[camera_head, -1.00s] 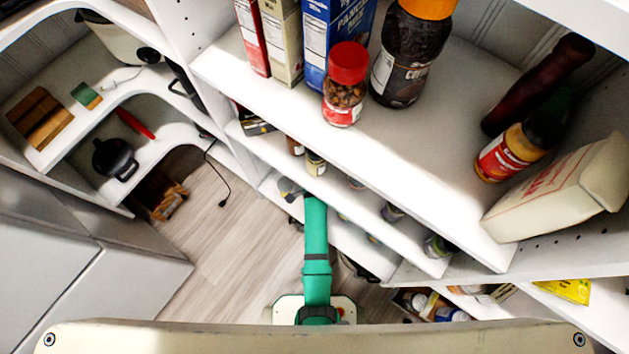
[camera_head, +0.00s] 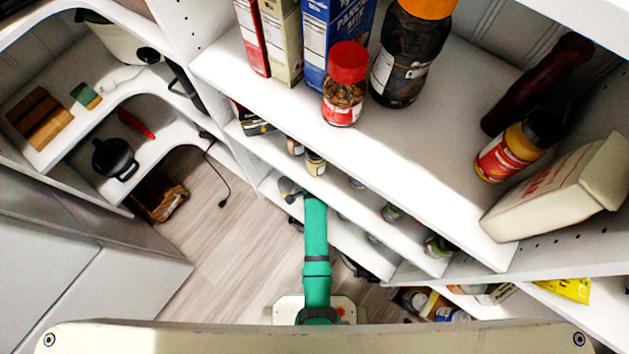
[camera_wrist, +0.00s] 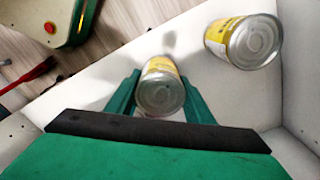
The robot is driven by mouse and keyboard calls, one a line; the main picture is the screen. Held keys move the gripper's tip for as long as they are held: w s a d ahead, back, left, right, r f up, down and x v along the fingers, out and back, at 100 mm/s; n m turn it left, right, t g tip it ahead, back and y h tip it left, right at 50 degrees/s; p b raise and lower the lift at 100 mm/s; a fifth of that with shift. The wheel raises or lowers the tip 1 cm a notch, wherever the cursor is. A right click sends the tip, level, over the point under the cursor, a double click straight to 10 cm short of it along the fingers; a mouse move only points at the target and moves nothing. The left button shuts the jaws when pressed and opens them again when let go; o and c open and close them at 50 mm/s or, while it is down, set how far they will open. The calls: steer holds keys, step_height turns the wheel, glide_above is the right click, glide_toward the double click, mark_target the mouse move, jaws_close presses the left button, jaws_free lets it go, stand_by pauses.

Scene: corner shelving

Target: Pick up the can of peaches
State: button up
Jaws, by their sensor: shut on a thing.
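In the wrist view a can with a yellow label and a bare metal end (camera_wrist: 160,91) sits between the green fingers of my gripper (camera_wrist: 162,92). The gripper is shut on this can. The can's label is turned too far away to read, so I cannot tell from it that it holds peaches. A second, similar yellow-labelled can (camera_wrist: 246,41) stands apart to the right on the white shelf. In the head view my green arm reaches down to the lower shelves, and the gripper's fingers and the held can are not clearly visible there.
The white shelf (camera_wrist: 215,95) has a side wall close on the right. In the head view, a red-lidded jar (camera_head: 345,85), a large dark bottle (camera_head: 405,60) and boxes stand on the upper shelf (camera_head: 420,160). Small jars line the narrower shelves below.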

step_height(320, 180, up, 7)
steer(key=shift+s+f, duration=0.1)
steer(key=shift+f, duration=0.1)
steer(key=s+d, duration=0.1)
steer(key=s, duration=1.8)
steer(key=w+f+n, duration=0.1)
steer(key=w, duration=0.5)
steer(key=w+f+n, duration=0.1)
steer(key=w, duration=0.6)
steer(key=w+a+f+n, duration=0.1)
steer(key=w, duration=0.5)
steer(key=shift+w+f, duration=0.2)
steer(key=shift+w, duration=0.05)
steer(key=shift+f, duration=1.65)
steer(key=shift+f, duration=0.25)
steer(key=o, duration=1.5)
